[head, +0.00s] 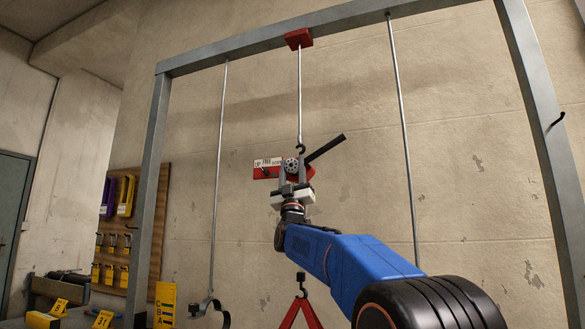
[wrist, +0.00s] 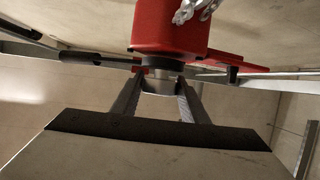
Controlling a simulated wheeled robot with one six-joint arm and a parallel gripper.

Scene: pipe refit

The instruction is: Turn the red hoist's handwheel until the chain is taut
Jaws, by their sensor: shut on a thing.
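The red hoist (head: 268,172) hangs from a hook at the end of the middle rod, under the grey gantry beam. It carries a white label plate (head: 268,162) and a black lever (head: 326,148) pointing up to the right. My gripper (wrist: 158,88) is shut on the grey handwheel (wrist: 158,83), below the red hoist body (wrist: 170,25) in the wrist view. Some silver chain (wrist: 195,9) shows at the top of the wrist view. Below my gripper, a dark hook (head: 301,280) holds a red sling (head: 300,312). How taut the chain is cannot be told.
The gantry frame (head: 150,190) stands around the hoist. Rods (head: 219,170) hang on either side, the left one ending in a dark open clamp (head: 210,308). A tool board (head: 130,230) and yellow number markers (head: 103,319) are at the left.

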